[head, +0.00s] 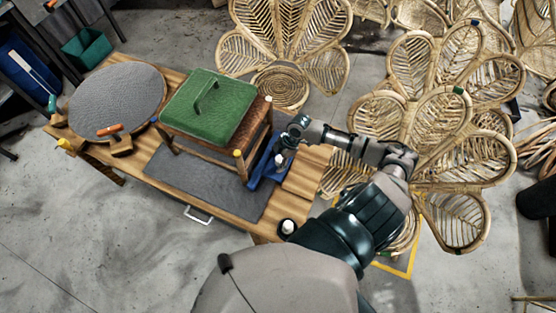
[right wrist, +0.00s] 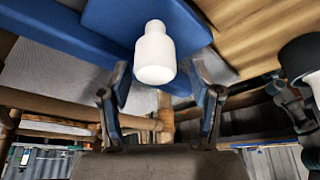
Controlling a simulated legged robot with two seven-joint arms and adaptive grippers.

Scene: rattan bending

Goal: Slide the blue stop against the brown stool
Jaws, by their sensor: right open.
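The brown stool (head: 224,148) stands on the wooden table under a green pad (head: 208,106). The blue stop (head: 262,172) lies on the table just right of the stool. I cannot tell whether they touch. A white knob (head: 279,160) stands up from the stop. My right gripper (head: 288,138) is over the table at the stop's far end. In the right wrist view the blue stop (right wrist: 135,25) and its white knob (right wrist: 155,52) lie ahead of the open fingers (right wrist: 161,85). A wooden stool leg (right wrist: 166,115) shows behind the fingers. My left gripper is out of view.
A grey round pad (head: 117,98) and orange-handled tools (head: 110,129) are on the table's left. A dark mat (head: 205,185) lies under the stool. A black-and-white round thing (head: 287,227) stands at the near right corner. Rattan chairs (head: 435,120) crowd the right.

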